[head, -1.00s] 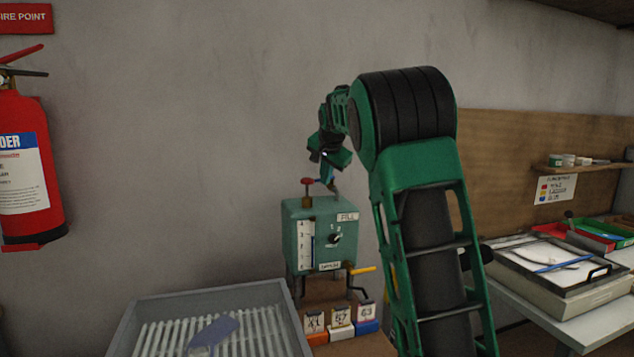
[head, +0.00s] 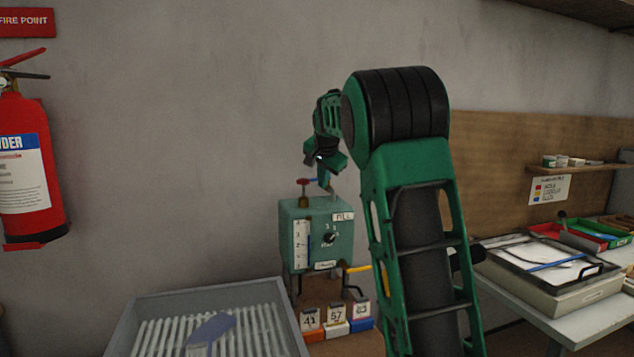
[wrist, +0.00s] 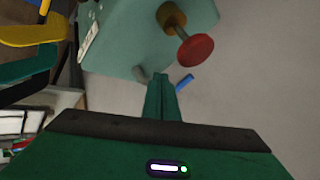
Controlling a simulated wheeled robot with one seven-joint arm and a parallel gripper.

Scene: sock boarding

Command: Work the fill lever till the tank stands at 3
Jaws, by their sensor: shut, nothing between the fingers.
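The tank is a teal box (head: 332,218) with a FILL label (head: 343,217), a dial (head: 330,238) and a white numbered gauge (head: 301,244) on its front. The gauge's level is too small to read surely. A red knob (head: 304,182) stands on its top; it also shows in the wrist view (wrist: 195,50). A small blue-ended lever (wrist: 185,83) shows beside my fingers in the wrist view. My gripper (wrist: 161,88) is shut and empty, pointing down just above the tank's top; in the head view it is behind the knob's right side (head: 326,180). Whether it touches the lever I cannot tell.
A yellow handle (head: 359,269) sticks out at the tank's lower right. Numbered blocks (head: 335,316) stand below it. A grey ribbed tray (head: 262,320) is at front left. A bench with a shallow box (head: 540,286) is at right.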

